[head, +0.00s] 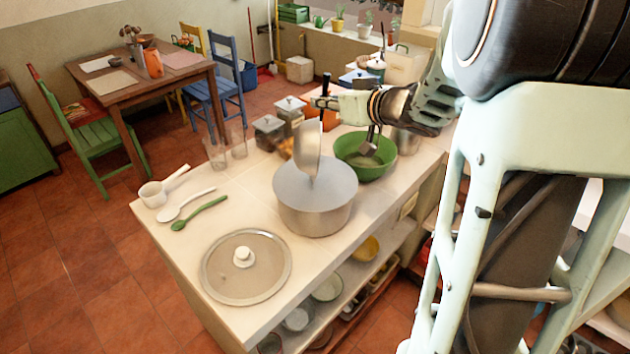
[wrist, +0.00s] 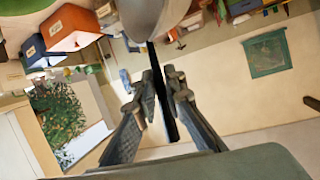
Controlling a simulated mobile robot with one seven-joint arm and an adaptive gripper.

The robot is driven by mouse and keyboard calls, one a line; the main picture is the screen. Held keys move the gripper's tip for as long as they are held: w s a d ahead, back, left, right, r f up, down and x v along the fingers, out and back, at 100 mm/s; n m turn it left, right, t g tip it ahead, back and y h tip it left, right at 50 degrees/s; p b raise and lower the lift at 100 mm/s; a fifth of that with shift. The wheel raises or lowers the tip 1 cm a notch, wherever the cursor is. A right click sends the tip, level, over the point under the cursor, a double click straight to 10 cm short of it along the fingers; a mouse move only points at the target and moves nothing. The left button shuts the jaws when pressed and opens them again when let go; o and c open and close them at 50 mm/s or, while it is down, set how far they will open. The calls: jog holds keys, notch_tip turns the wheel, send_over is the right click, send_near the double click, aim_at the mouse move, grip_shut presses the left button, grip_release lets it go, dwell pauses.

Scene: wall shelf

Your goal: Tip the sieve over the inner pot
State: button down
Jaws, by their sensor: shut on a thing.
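My gripper (head: 322,101) is shut on the dark handle of the sieve (head: 307,152), above the counter. The wrist view shows the handle (wrist: 158,85) between the two fingers (wrist: 164,78). The sieve's grey metal bowl is tipped steeply, nearly on edge, over the inner pot (head: 314,213). Its lower edge is close above the pot's opening; I cannot tell whether they touch. The pot is a wide grey metal one standing upright on the counter. The pot's inside looks plain grey, and I cannot make out its contents.
A green bowl (head: 376,168) with a utensil in it stands right behind the pot. A glass lid (head: 246,281) lies in front. A white ladle (head: 154,194), a white spoon (head: 184,205) and a green spoon (head: 199,212) lie at left. Clear glasses and lidded containers stand behind.

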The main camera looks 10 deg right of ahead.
jog(key=shift+s+d+f+m+t, duration=0.15)
jog(key=shift+d+m+t, duration=0.15)
jog(key=shift+d, duration=0.5)
dwell(0.4)
jog(key=n+g+h, duration=0.1)
jog(key=n, duration=0.1)
send_over(303, 128)
jog(key=shift+s+r+b, duration=0.1)
jog(key=shift+r+b, duration=0.15)
jog(key=shift+b, duration=0.1)
jog(key=shift+f+h, duration=0.15)
jog(key=shift+h, duration=0.15)
jog(key=shift+w+a+g+p, duration=0.2)
jog(key=shift+a+g+p, duration=0.15)
jog(key=shift+a, duration=0.25)
jog(key=w+a+f+n+g+h+b, duration=0.1)
jog(key=w+a+f+n+h, duration=0.1)
jog(key=a+f+n+h, duration=0.2)
jog(key=w+a+f+n+g+h+b, duration=0.1)
jog(key=a+f+n+h, duration=0.3)
jog(key=a, duration=1.4)
jog(key=shift+w+a+f+h, duration=0.5)
jog(key=shift+f+h, duration=1.3)
jog(key=shift+f, duration=1.9)
jog(key=shift+w+d, duration=0.15)
